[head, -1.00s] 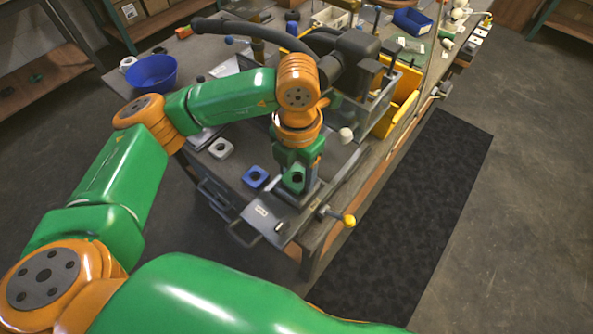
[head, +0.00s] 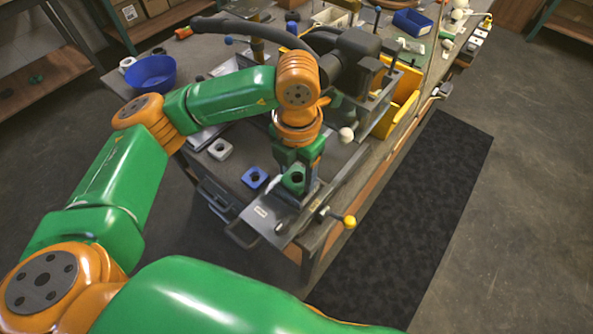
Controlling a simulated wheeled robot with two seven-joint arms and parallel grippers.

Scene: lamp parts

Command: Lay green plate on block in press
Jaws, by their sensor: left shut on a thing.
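A green plate (head: 292,180) with a dark hole sits low at my left gripper (head: 299,177), in the middle of the head view. The gripper points down and is shut on the plate, with its fingers partly hiding it. Plate and gripper are above the grey metal fixture (head: 262,212) at the bench's near end, which seems to be part of the press. The block is hidden or cannot be made out under the plate. I cannot tell whether the plate touches anything below. My right gripper is not in view.
A blue holed piece (head: 254,178) and a white holed piece (head: 220,148) lie left of the gripper. A yellow-knobbed lever (head: 349,221) sticks out to the right. A blue bowl (head: 151,73) stands farther back, and yellow bins (head: 399,111) stand at the right.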

